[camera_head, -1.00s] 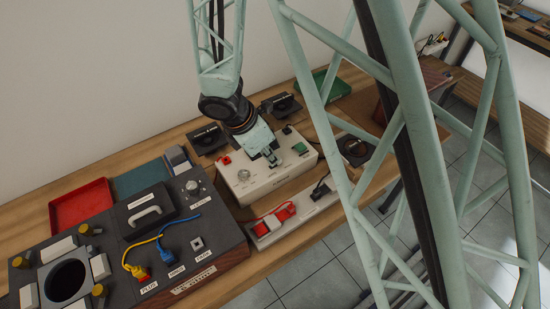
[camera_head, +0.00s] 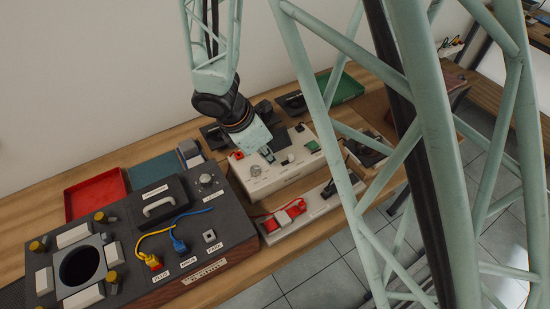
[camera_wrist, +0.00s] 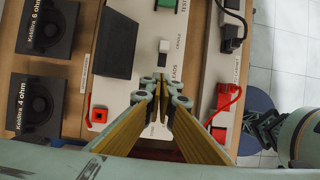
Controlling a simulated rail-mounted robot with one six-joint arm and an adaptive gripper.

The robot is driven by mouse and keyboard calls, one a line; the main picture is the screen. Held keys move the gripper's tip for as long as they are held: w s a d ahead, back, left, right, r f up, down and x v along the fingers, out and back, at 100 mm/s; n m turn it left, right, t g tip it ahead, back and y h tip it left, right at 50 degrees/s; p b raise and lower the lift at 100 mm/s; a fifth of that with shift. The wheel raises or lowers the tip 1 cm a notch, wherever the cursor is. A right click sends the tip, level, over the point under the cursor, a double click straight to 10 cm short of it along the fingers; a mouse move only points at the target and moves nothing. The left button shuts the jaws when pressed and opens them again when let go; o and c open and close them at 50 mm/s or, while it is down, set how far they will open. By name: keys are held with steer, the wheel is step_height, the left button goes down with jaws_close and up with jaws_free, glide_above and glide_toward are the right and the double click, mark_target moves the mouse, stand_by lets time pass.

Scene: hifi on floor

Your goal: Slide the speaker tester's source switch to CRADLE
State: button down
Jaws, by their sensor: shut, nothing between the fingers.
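The speaker tester (camera_head: 268,183) is a pale box on the wooden bench, with a red part, a round knob and a green button (camera_head: 313,146) on top. In the wrist view its pale panel (camera_wrist: 132,92) carries a white source switch knob (camera_wrist: 164,46) between the printed words CRADLE, beside it, and LEADS, nearer my gripper. My gripper (camera_wrist: 161,80) is shut and empty, its tips over the panel just on the LEADS side of the knob. I cannot tell whether they touch it. In the head view my gripper (camera_head: 269,156) points down over the tester; the switch is hard to make out there.
Black Keldra speaker units, 6 ohm (camera_wrist: 46,28) and 4 ohm (camera_wrist: 36,105), lie beside the tester. A strip with red plugs (camera_head: 284,217) runs along its front. A dark console (camera_head: 212,221) with blue and yellow leads and a red tray (camera_head: 96,192) stand left.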

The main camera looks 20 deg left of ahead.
steer(key=p+v, duration=0.1)
steer(key=v, duration=0.7)
steer(key=shift+d+p, duration=0.15)
steer(key=shift+p, duration=0.15)
steer(key=shift+w+r, duration=0.1)
steer(key=shift+r, duration=0.05)
